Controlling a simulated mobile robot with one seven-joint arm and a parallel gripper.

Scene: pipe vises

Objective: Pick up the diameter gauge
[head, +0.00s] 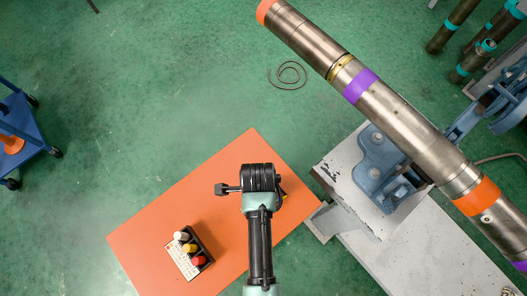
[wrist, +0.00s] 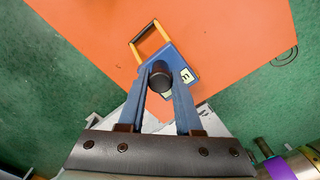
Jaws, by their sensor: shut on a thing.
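The diameter gauge (wrist: 176,57) shows in the wrist view. It has a blue body with a pale label, two yellow-orange prongs joined by a dark bar at the upper left, and a dark round knob. My gripper (wrist: 160,74) is shut on the knob, with one blue finger on each side of it. The gauge is over the orange tabletop; I cannot tell whether it touches it. In the head view my arm hides nearly all of the gauge, and only a small yellow bit (head: 284,196) shows at the right of the wrist.
The orange table (head: 150,235) carries a small rack with white, yellow and red caps (head: 190,250). To the right, a long steel pipe with coloured bands (head: 400,125) lies in a blue vise (head: 378,165) on a grey bench (head: 425,250). A blue cart (head: 25,125) stands at far left.

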